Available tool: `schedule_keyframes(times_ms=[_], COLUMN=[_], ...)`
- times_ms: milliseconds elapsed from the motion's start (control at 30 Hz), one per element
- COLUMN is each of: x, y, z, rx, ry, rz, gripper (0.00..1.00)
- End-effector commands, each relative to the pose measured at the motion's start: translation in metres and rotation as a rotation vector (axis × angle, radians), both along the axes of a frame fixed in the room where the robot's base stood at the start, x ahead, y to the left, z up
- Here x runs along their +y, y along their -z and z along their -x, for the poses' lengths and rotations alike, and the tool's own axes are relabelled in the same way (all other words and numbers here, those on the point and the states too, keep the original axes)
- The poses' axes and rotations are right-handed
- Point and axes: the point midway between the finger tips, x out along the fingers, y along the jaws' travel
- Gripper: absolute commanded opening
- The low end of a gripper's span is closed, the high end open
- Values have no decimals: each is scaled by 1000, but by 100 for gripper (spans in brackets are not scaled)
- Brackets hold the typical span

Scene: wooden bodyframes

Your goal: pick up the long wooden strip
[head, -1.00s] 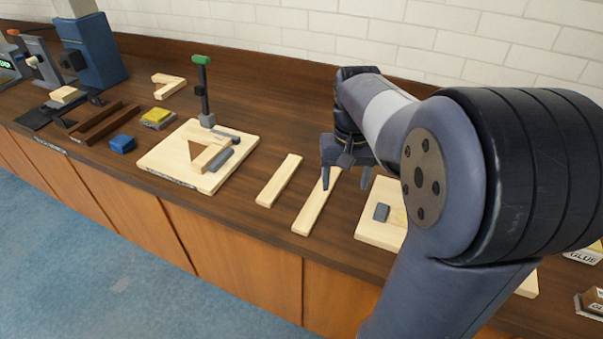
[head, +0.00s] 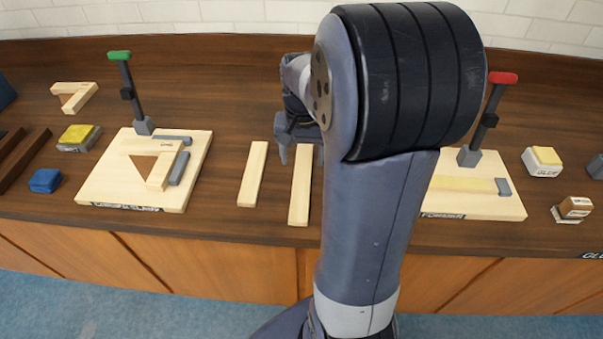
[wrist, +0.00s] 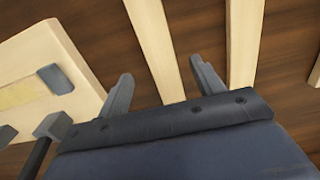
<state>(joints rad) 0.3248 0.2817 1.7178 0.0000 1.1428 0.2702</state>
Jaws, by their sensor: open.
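The long wooden strip (head: 300,188) is pale and lies flat on the dark brown bench, its upper end under my gripper in the head view. A shorter pale strip (head: 252,174) lies beside it on the left. My gripper (head: 302,153) is open and points down over the long strip. In the wrist view, the long strip (wrist: 155,45) passes between the two spread fingers of my gripper (wrist: 163,86). The shorter strip (wrist: 245,45) is outside the fingers, on the right. Whether the fingers reach down beside the strip is unclear.
A board with a green-topped clamp (head: 190,190) stands left, holding a wooden triangle frame. A board with a red-topped clamp (head: 470,205) stands right, partly behind my arm. Glue blocks (head: 543,166) lie further right. A blue block (head: 45,181) and a yellow-topped block (head: 77,138) lie left.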

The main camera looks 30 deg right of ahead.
Motion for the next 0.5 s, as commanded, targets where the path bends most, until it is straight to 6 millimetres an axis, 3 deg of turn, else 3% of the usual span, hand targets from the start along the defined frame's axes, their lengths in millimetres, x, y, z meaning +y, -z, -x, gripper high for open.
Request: schedule_keyframes(times_ms=[300,500], x=[-3,-3], y=[41,52], z=[-5,-5], rx=[3,0], ry=[-1,-1], rz=[-1,0], gripper=[64,64])
